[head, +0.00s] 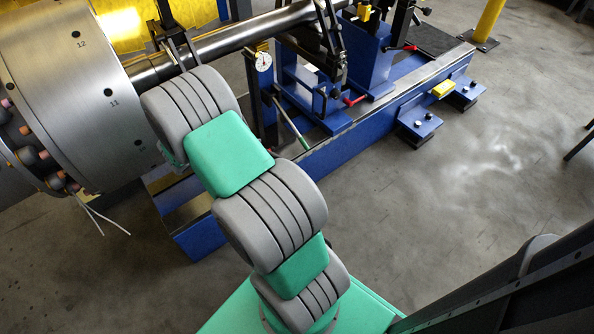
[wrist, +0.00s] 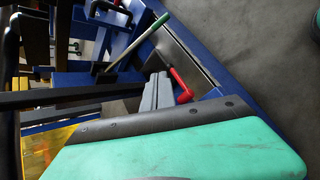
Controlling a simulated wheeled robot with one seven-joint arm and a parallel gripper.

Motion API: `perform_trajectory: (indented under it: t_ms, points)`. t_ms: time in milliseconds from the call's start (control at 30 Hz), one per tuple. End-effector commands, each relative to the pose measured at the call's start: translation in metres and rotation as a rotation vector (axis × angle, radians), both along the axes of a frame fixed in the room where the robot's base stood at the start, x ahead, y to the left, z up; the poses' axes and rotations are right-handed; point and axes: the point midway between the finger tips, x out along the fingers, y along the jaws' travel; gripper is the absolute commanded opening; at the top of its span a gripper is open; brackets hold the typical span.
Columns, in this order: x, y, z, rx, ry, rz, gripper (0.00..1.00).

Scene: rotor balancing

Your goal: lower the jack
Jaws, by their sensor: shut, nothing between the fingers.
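My gripper (wrist: 158,82) shows in the wrist view as two grey fingers closed together, with nothing between them. A red bent lever (wrist: 181,86) is right beside the fingertips, on their right; I cannot tell if they touch. A slim rod with a green grip (wrist: 152,29) slants up beyond the fingers, and it also shows in the head view (head: 293,124). I cannot tell for certain which part is the jack's body. In the head view my arm hides my gripper and the red lever beside it.
The blue machine bed (head: 330,149) runs to the upper right, with blue supports (head: 372,52) and red-handled levers on it. A large grey numbered rotor (head: 75,85) with a shaft (head: 235,38) is at the left. A dial gauge (head: 263,61) hangs near the shaft.

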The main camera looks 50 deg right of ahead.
Motion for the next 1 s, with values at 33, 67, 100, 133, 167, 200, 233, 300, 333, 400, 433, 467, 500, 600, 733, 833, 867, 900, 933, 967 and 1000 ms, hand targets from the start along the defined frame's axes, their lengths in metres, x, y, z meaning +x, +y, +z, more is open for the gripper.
perform_trajectory:
  t_ms: [33,67,100,133,167,200,233,300,333,400,433,467,500,600,733,833,867,900,933,967,1000]
  points:
    - [-0.006,-0.017,-0.052,-0.064,0.076,0.039,0.00]
    - [-0.009,-0.026,-0.066,-0.101,0.121,0.064,0.00]
    - [-0.013,-0.036,-0.083,-0.147,0.178,0.096,0.00]
    - [-0.017,-0.043,-0.094,-0.176,0.218,0.117,0.00]
    - [-0.020,-0.048,-0.104,-0.202,0.255,0.137,0.00]
    - [-0.024,-0.054,-0.114,-0.233,0.298,0.160,0.00]
    - [-0.026,-0.058,-0.120,-0.252,0.324,0.172,0.00]
    - [-0.029,-0.063,-0.127,-0.280,0.366,0.195,0.00]
    - [-0.030,-0.064,-0.127,-0.287,0.376,0.200,0.00]
    - [-0.030,-0.065,-0.124,-0.292,0.382,0.203,0.00]
    - [-0.030,-0.065,-0.123,-0.291,0.381,0.204,0.00]
    - [-0.030,-0.065,-0.123,-0.291,0.381,0.203,0.00]
    - [-0.030,-0.065,-0.123,-0.290,0.381,0.203,0.00]
    - [-0.030,-0.064,-0.123,-0.289,0.380,0.202,0.00]
    - [-0.030,-0.070,-0.128,-0.287,0.379,0.201,0.00]
    - [-0.030,-0.083,-0.137,-0.286,0.378,0.198,0.00]
    - [-0.030,-0.089,-0.140,-0.286,0.378,0.198,0.00]
    - [-0.030,-0.096,-0.145,-0.287,0.378,0.197,0.00]
    - [-0.030,-0.102,-0.148,-0.287,0.377,0.197,0.00]
    - [-0.030,-0.108,-0.151,-0.287,0.378,0.196,0.00]
    - [-0.030,-0.116,-0.156,-0.286,0.377,0.197,0.00]
